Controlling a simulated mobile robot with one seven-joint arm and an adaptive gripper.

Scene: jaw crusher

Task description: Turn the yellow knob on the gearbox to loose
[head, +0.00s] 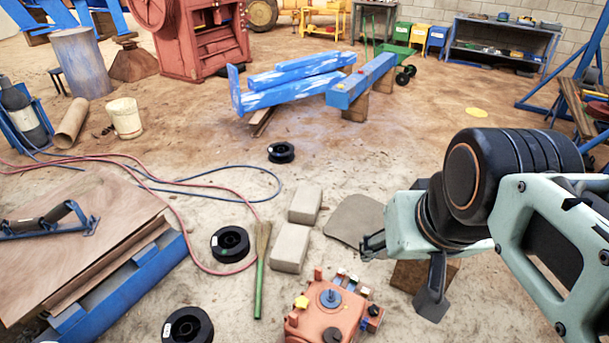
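The gearbox (318,325) is an orange-red block on the ground at the bottom middle of the head view, partly cut off by the lower edge. The small yellow knob (301,302) is on its upper left corner. A blue round part (330,298) is on its top, and a dark round cap (332,335) is in front. My gripper (400,277) is to the right of and above the gearbox in the picture, apart from it. Its two dark fingers are spread, with nothing visible between them. The knob's setting is too small to read.
Grey blocks (291,247), a green-handled brush (260,275) and black spools (230,244) lie left of and behind the gearbox. A wooden block (408,274) sits behind my gripper. Hoses (180,205) cross the ground at left. Blue beams (292,90) lie farther back.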

